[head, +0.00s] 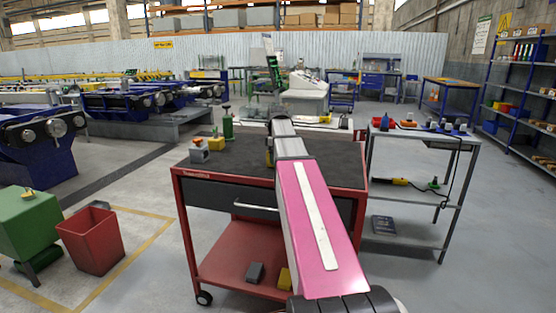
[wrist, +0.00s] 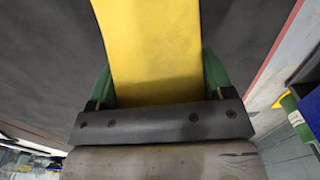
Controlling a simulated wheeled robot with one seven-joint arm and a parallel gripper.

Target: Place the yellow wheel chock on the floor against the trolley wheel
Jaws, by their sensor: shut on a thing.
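The yellow wheel chock (wrist: 152,45) fills the upper middle of the wrist view, seen close up. My gripper (wrist: 157,65) is shut on it, with a green finger on each side. The chock's far end runs out of the picture. Behind it is the dark top of the red trolley (head: 186,215); I cannot tell how far apart they are. In the head view my arm hides the gripper and most or all of the chock. A black trolley wheel (head: 204,298) shows at the front left corner, on the grey floor.
On the trolley top are a small grey-and-orange item (head: 198,151), a yellow block (head: 216,143) and a green bottle (head: 228,124). Its lower shelf holds a grey block (head: 255,272) and a yellow piece (head: 285,278). A red bin (head: 92,241) stands left. Floor between bin and trolley is clear.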

